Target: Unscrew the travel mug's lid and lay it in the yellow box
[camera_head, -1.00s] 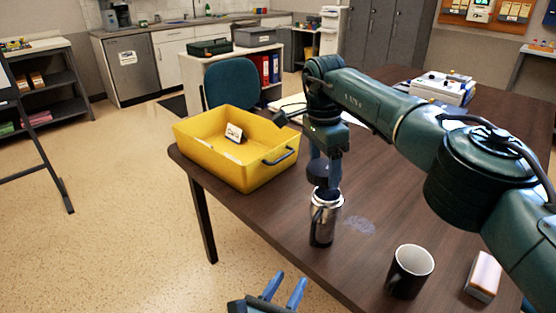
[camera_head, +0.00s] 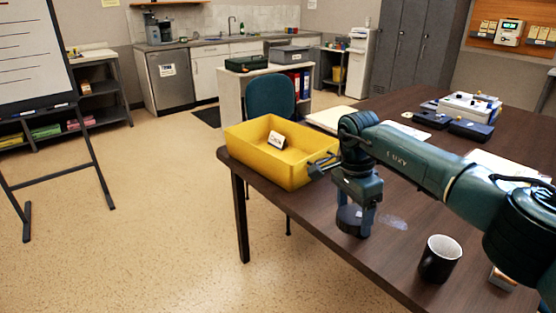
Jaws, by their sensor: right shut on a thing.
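My right gripper (camera_head: 356,215) points down above the front part of the dark table (camera_head: 315,219). It is shut on the travel mug's lid (camera_head: 349,219), a dark round piece between its fingers. The metal mug body cannot be made out now; the gripper and lid cover the area where it stood. The yellow box (camera_head: 262,161) is open-topped and stands on the table's left corner, left of and beyond the gripper. The lid is apart from the box. My left gripper is out of view.
A white card (camera_head: 276,140) is inside the box. A dark mug with a white inside (camera_head: 439,259) stands right of the gripper, near the front edge. A pale patch (camera_head: 394,222) marks the tabletop. A teal chair (camera_head: 270,97) is behind the box.

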